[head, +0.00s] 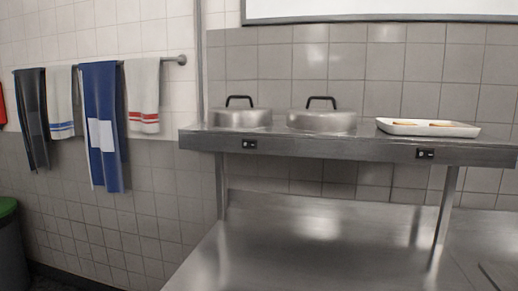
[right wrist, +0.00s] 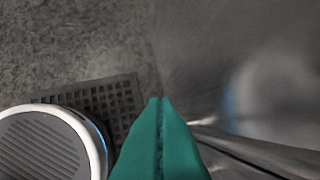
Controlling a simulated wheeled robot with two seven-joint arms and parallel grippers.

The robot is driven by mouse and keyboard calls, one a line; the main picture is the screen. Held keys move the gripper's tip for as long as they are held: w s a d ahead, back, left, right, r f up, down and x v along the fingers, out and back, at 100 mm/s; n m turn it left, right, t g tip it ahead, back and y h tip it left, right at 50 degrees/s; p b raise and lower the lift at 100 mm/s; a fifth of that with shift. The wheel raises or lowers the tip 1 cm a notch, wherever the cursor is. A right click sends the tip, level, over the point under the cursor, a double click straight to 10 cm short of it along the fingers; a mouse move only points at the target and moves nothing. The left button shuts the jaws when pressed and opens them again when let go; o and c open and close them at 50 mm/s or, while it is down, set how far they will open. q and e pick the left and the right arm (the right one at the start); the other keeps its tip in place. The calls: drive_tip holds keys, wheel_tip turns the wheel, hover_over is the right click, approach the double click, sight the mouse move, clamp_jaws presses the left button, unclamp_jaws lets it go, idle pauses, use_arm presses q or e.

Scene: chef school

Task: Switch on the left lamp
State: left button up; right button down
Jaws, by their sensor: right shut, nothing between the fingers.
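A steel shelf (head: 330,147) runs above a steel worktop (head: 300,245) in the head view. A small black switch box (head: 249,144) sits on the left part of the shelf's front edge, and a second switch box (head: 425,154) sits on the right part. I cannot tell whether either is on. No lit lamp shows under the shelf. My right gripper (right wrist: 160,102) shows in the right wrist view with its teal fingers shut and empty, above the floor and apart from the switches. Neither gripper shows in the head view.
Two steel lids (head: 241,117) (head: 322,118) with black handles and a white tray (head: 428,127) stand on the shelf. Towels (head: 101,120) hang on a wall rail at left. The worktop is mostly bare. A floor grate (right wrist: 95,100) shows below the right wrist.

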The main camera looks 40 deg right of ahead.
drive_tip(key=w+a+r+n+t+y, duration=0.1)
drive_tip(key=w+a+r+n, duration=0.15)
drive_tip(key=r, duration=0.65)
drive_tip(key=w+a+r+n+t+y, duration=0.1)
drive_tip(key=w+r+n, duration=0.15)
drive_tip(key=r, duration=0.75)
drive_tip(key=w+d+r+n, duration=0.2)
drive_tip(key=r, duration=0.2)
drive_tip(key=w+d+r+n+t+y, duration=0.1)
drive_tip(key=w+r+n, duration=0.1)
drive_tip(key=r, duration=0.3)
drive_tip(key=w+d+r+n+t+y, duration=0.1)
drive_tip(key=w+d+r+n, duration=0.1)
drive_tip(key=w+r, duration=0.2)
drive_tip(key=shift+w+d+r, duration=0.25)
drive_tip(key=shift+d+r, duration=0.1)
drive_tip(key=shift+r, duration=0.3)
drive_tip(key=w+d+r+n+t, duration=0.1)
drive_tip(key=d+r, duration=0.4)
drive_tip(key=r, duration=0.6)
drive_tip(key=w+d+r+n+t, duration=0.2)
drive_tip(key=d+r+t, duration=0.2)
drive_tip(key=r, duration=0.7)
drive_tip(key=w+d+r+n+t, duration=0.1)
drive_tip(key=d+r, duration=0.4)
drive_tip(key=r, duration=0.6)
drive_tip(key=shift+w+d+r+n+t+y, duration=0.3)
drive_tip(key=shift+d+n+t, duration=0.15)
drive_tip(key=shift+t, duration=0.45)
drive_tip(key=shift+a, duration=0.1)
